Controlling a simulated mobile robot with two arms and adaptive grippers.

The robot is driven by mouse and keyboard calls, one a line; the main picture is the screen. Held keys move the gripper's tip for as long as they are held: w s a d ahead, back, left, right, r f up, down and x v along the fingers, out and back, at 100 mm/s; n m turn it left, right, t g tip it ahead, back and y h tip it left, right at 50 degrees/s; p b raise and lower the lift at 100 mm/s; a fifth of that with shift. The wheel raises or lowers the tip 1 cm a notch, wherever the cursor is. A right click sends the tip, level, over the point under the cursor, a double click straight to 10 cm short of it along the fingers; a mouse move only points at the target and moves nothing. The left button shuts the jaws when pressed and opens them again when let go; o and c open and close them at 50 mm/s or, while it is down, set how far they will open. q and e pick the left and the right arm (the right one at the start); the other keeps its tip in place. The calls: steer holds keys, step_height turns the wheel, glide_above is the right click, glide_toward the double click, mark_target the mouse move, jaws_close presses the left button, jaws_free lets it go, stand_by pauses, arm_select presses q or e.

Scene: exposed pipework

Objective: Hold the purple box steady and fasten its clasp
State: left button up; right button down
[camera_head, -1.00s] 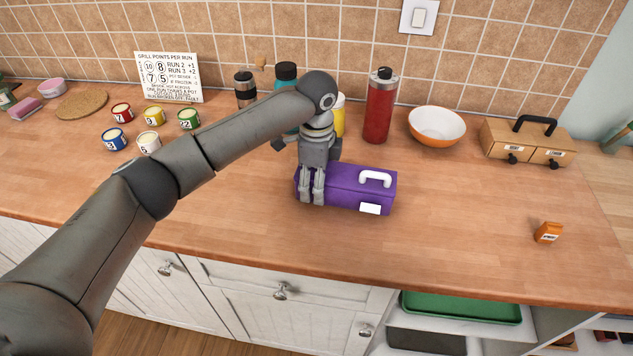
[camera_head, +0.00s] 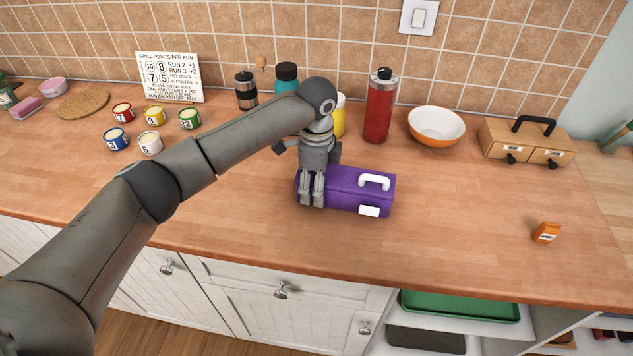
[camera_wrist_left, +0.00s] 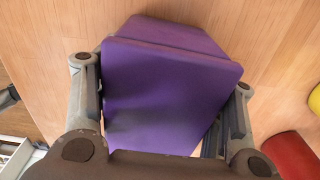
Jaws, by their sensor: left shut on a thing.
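The purple box (camera_head: 345,190) stands on the wooden counter near its front edge, with a white handle (camera_head: 375,181) on its lid. A white plate (camera_head: 369,211), which may be the clasp, is on its front right; I cannot tell whether it is fastened. My left gripper (camera_head: 312,199) reaches down over the box's left end and is shut on it. In the left wrist view the purple box (camera_wrist_left: 165,90) lies between the two fingers of my left gripper (camera_wrist_left: 162,105).
A red bottle (camera_head: 381,108), a white and orange bowl (camera_head: 437,126) and a wooden drawer box (camera_head: 527,142) stand behind and to the right. A small orange carton (camera_head: 546,233) is at the right. Several small tins (camera_head: 150,143) stand left.

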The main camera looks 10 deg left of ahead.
arm_select(q)
steer(key=shift+s+f, duration=0.1)
steer(key=shift+f, duration=0.25)
stand_by(0.5)
